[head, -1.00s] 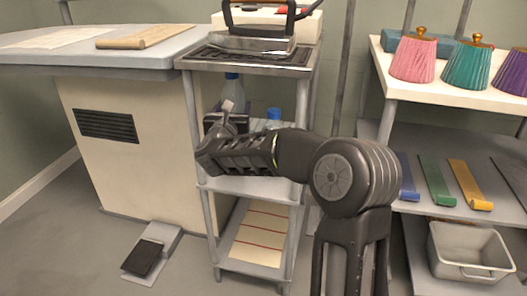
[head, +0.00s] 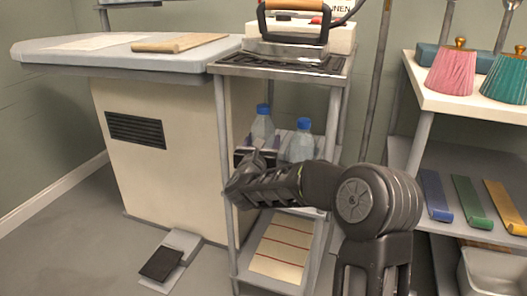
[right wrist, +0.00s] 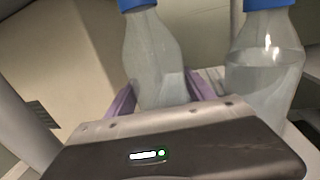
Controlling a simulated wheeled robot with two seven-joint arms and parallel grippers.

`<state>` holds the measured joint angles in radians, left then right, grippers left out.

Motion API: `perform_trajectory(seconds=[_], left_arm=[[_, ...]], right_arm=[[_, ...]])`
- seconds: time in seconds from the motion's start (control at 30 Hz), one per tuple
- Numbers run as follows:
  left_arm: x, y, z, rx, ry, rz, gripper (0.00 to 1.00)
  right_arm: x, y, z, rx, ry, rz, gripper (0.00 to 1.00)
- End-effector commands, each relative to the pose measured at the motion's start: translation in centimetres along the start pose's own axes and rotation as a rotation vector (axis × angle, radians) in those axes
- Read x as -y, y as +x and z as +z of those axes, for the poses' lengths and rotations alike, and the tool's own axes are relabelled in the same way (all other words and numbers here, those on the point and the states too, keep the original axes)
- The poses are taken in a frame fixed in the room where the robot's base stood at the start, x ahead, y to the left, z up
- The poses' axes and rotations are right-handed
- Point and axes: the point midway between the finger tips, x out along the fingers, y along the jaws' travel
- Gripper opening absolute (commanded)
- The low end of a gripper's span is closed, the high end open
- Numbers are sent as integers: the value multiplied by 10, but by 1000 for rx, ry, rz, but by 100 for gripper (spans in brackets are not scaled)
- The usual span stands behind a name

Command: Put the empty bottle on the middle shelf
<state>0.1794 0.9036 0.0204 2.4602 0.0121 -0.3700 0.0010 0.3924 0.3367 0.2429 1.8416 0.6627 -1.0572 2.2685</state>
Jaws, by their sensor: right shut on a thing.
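A clear bottle (head: 262,130) with a blue cap is held in my right gripper (head: 256,155), within the metal cart under its top. In the right wrist view this bottle (right wrist: 155,62) is upright or slightly tilted between the purple finger pads, with no clear water line. A second blue-capped bottle (head: 302,146) is to its right, apart from it; in the right wrist view it (right wrist: 265,75) shows a liquid level. The middle shelf (head: 312,210) is mostly behind my right arm. I cannot tell whether the held bottle's base touches it. My left gripper is out of view.
An iron (head: 292,28) stands on the cart's top. A lined board (head: 280,248) lies on the bottom shelf. Cart posts (head: 228,170) flank the opening. An ironing table (head: 120,58) is at left, a rack (head: 470,110) with lampshades at right.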

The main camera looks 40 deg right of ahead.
Motion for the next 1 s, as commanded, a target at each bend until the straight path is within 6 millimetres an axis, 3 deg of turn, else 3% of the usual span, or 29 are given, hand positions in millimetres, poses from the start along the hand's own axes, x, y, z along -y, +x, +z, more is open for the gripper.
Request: perform_trajectory(seconds=[0.03,0.1,0.57,0.6,0.83,1.0], left_arm=[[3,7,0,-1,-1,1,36],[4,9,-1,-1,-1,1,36],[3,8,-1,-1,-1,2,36],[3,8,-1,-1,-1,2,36],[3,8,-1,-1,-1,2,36],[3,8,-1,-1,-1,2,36]], right_arm=[[0,0,-14,-2,-2,0,21],[0,0,-21,0,-1,-1,21],[0,0,-26,1,0,-1,21],[0,0,-25,1,0,-1,65],[0,0,-25,1,0,-1,84],[0,0,-25,1,0,-1,84]])
